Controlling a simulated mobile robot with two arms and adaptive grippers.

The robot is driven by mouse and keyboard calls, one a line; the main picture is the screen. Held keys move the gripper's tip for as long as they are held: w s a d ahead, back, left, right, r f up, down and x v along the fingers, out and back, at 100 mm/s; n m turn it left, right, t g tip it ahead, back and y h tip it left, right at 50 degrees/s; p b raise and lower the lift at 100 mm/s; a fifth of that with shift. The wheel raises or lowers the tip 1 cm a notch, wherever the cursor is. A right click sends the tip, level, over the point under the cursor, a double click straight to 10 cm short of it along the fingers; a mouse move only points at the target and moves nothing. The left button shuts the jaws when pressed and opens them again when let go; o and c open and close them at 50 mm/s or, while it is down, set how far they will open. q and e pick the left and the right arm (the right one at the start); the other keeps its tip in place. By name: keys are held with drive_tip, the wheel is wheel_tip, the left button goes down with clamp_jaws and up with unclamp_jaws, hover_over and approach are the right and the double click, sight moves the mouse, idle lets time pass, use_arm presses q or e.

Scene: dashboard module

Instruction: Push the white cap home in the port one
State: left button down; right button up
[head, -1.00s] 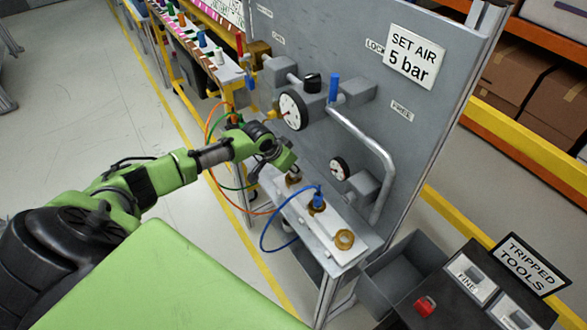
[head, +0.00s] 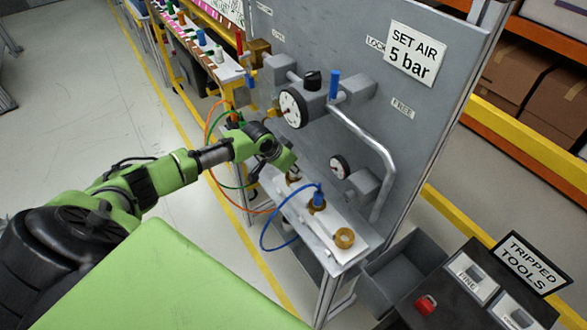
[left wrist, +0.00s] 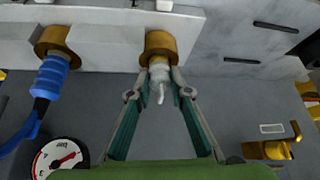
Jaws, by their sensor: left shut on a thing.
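The white cap (left wrist: 159,84) is between the fingertips of my left gripper (left wrist: 160,76) in the left wrist view, and the gripper is shut on it. The cap's far end meets the mouth of a brass port (left wrist: 161,46); how deep it sits inside cannot be told. In the head view my left gripper (head: 289,163) is over the far end of the pale port block (head: 330,248), by its far brass port (head: 293,178), and hides the cap. No port number is readable. My right gripper is not in view.
A blue plug (left wrist: 53,77) with a hose sits in the neighbouring brass port; it also shows in the head view (head: 318,195). An empty brass port (head: 344,238) is at the block's near end. Gauges and pipes stand on the grey panel (head: 420,130) behind. A grey bin (head: 405,265) is at right.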

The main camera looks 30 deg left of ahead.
use_arm(q)
drive_tip(key=shift+f, duration=0.25)
idle(0.4)
drive_tip(key=c, duration=1.8)
unclamp_jaws()
drive_tip(key=shift+s, duration=0.1)
